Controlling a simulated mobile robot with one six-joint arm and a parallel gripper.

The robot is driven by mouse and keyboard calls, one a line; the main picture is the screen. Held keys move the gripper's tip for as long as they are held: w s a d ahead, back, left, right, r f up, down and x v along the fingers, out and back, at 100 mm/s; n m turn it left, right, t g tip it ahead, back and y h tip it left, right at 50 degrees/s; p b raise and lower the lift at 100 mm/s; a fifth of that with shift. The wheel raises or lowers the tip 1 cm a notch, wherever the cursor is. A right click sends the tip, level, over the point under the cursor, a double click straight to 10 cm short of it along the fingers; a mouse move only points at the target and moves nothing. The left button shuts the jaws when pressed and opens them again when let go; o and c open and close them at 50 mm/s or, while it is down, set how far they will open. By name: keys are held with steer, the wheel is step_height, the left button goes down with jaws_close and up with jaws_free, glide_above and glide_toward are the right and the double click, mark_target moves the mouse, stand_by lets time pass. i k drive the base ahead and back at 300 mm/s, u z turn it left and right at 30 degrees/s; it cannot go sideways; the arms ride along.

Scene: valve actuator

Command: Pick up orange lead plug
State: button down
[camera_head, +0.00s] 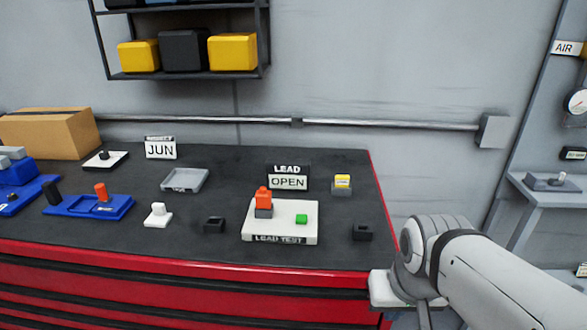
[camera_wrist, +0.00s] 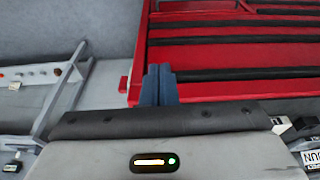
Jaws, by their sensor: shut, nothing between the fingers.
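An orange plug (camera_head: 263,196) stands upright on a dark grey base at the left of the white LEAD TEST block (camera_head: 283,219), on the black bench top. A small green button (camera_head: 301,219) is on the same block, to the right of the plug. In the wrist view, my gripper (camera_wrist: 160,82) shows two blue-grey fingers together, with nothing between them. It is beside the red drawer cabinet (camera_wrist: 205,55), away from the plug. In the head view my arm is at the lower right, past the bench's right end, and the fingertips cannot be made out.
A sign reading LEAD OPEN (camera_head: 288,178) stands behind the block. Dark sockets (camera_head: 214,225) (camera_head: 362,233) flank it. A yellow-topped part (camera_head: 342,183) is behind right. A blue tray (camera_head: 90,206) with another orange-red piece is left. A wall shelf (camera_head: 185,76) hangs above.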

mark_target(263, 197)
steer(key=k, duration=1.05)
steer(key=u, duration=0.5)
steer(key=i, duration=1.4)
steer(key=u, duration=0.05)
